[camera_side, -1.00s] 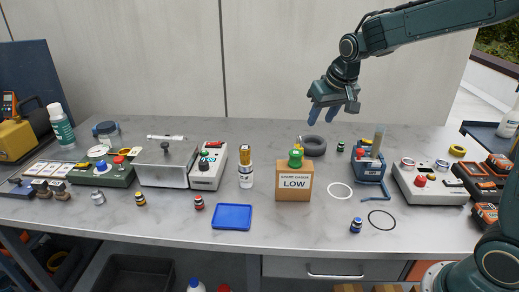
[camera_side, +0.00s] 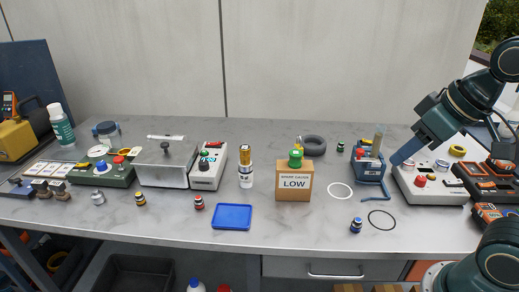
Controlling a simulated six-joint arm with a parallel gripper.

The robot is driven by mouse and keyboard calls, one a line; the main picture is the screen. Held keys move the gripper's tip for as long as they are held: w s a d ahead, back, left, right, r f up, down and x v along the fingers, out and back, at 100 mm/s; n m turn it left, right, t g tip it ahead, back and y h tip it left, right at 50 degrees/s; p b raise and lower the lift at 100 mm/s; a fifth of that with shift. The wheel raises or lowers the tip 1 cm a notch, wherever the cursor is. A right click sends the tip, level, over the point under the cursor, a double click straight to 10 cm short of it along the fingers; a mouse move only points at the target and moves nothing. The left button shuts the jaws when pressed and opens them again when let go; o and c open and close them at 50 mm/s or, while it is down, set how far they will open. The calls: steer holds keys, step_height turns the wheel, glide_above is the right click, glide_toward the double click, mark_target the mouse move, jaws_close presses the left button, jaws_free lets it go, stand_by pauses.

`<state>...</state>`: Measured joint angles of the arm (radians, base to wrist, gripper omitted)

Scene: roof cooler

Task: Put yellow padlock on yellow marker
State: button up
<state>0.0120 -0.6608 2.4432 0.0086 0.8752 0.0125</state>
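No padlock or marker is plain at this size. Small yellow pieces show on top of the blue holder (camera_side: 369,168), beside a red piece (camera_side: 361,153). A yellow ring (camera_side: 457,151) lies at the right, behind the grey control box.
The grey control box (camera_side: 440,188) is just right of my gripper. A blue tray (camera_side: 232,216) lies in front.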

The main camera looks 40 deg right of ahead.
steer(key=shift+s+a+f, duration=0.1)
steer(key=shift+s+f, duration=0.15)
steer(key=shift+s, duration=0.4)
steer(key=shift+s+a+f, duration=0.1)
steer(key=shift+s+f, duration=0.1)
steer(key=shift+s, duration=0.4)
stand_by(0.4)
